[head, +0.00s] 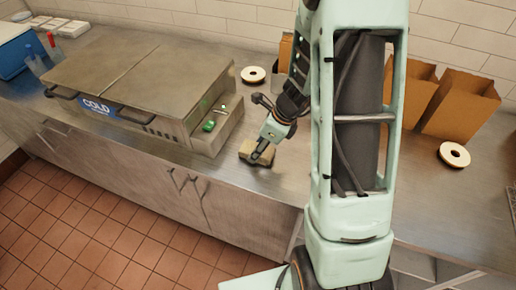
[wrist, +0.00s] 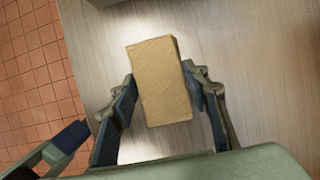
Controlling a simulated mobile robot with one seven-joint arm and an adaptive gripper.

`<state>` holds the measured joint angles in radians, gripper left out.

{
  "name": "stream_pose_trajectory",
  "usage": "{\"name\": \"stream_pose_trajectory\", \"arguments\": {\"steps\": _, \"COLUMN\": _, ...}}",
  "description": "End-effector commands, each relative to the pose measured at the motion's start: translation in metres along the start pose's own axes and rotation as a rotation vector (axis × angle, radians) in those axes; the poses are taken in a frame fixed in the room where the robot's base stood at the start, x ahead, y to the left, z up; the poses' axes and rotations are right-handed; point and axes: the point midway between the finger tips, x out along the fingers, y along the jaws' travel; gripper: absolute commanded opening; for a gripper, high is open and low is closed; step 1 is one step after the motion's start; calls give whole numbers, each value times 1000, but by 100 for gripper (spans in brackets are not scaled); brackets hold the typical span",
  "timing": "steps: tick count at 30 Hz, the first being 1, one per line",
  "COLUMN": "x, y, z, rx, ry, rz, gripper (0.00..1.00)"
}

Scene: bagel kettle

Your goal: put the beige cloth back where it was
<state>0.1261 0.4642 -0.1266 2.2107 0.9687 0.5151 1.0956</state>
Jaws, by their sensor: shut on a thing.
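The beige cloth (head: 248,148) is a thick folded block at the counter's front part, just right of the cold unit. In the wrist view the cloth (wrist: 160,90) lies between the two fingers, its long sides facing them. My gripper (head: 260,154) is shut on it, reaching down from above; the fingers also show in the wrist view (wrist: 160,78). I cannot tell whether the cloth rests on the counter or is just above it.
A bagel (head: 253,74) lies behind my gripper and another bagel (head: 454,155) at right. Brown paper bags (head: 461,104) stand along the wall. The counter (head: 225,172) ends close in front.

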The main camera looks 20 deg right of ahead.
Motion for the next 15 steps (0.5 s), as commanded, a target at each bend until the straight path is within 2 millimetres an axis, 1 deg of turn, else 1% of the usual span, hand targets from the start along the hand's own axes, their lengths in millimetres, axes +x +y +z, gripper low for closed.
{"name": "stream_pose_trajectory", "arguments": {"steps": 2, "x": 4, "y": 0, "z": -2, "rx": 0, "ry": 0, "rz": 0, "gripper": 20}}
{"name": "stream_pose_trajectory", "arguments": {"steps": 3, "x": 4, "y": 0, "z": -2, "rx": 0, "ry": 0, "rz": 0, "gripper": 44}}
{"name": "stream_pose_trajectory", "arguments": {"steps": 7, "x": 3, "y": 0, "z": -1, "rx": 0, "ry": 0, "rz": 0, "gripper": 58}}
{"name": "stream_pose_trajectory", "arguments": {"steps": 8, "x": 3, "y": 0, "z": -1, "rx": 0, "ry": 0, "rz": 0, "gripper": 60}}
{"name": "stream_pose_trajectory", "arguments": {"steps": 15, "x": 3, "y": 0, "z": -1, "rx": 0, "ry": 0, "rz": 0, "gripper": 60}}
